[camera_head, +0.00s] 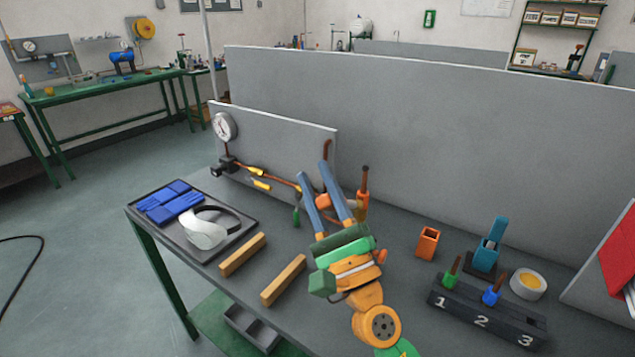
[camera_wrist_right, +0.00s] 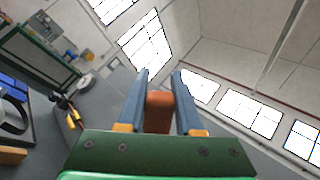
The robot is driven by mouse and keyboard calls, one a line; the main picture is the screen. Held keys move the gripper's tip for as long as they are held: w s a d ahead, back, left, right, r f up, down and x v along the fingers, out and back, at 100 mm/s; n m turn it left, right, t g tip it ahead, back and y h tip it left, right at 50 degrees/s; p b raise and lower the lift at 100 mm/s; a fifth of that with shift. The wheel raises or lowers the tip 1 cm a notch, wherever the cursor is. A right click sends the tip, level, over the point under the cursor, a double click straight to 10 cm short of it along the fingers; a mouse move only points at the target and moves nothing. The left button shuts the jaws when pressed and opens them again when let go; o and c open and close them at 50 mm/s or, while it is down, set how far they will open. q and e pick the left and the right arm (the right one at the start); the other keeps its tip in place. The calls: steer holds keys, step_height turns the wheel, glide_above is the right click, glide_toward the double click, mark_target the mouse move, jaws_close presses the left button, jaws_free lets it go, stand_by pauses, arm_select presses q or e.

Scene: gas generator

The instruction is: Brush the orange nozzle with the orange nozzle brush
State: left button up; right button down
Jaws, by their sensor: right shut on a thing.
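My right gripper (camera_head: 314,169) reaches over the workbench, its blue fingers pointing away toward the small upright panel. It is shut on an orange piece, which I take for the orange nozzle brush (camera_head: 323,201). In the right wrist view, the orange-brown brush (camera_wrist_right: 159,112) shows between the two fingers (camera_wrist_right: 160,80). Just right of the fingers stands an upright orange piece with a brown tip (camera_head: 363,187). I cannot tell whether it is the orange nozzle, nor whether the brush touches it. The fingers hide part of this area. My left gripper is not in view.
A rack (camera_head: 486,314) numbered 1 to 3 holds green and blue brushes in slots 1 and 2. An orange cup (camera_head: 428,242), a blue tool (camera_head: 490,243) and a tape roll (camera_head: 528,284) stand nearby. Two wooden bars (camera_head: 284,280) and a grey tray (camera_head: 160,226) lie left.

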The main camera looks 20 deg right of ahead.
arm_select(q)
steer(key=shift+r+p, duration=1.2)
steer(key=shift+p, duration=0.45)
arm_select(e)
steer(key=shift+s+a+r, duration=0.25)
steer(key=shift+s+a, duration=0.65)
steer(key=shift+a, duration=0.25)
steer(key=shift+s+a+r, duration=0.2)
steer(key=shift+s+a, duration=0.65)
steer(key=shift+a, duration=0.3)
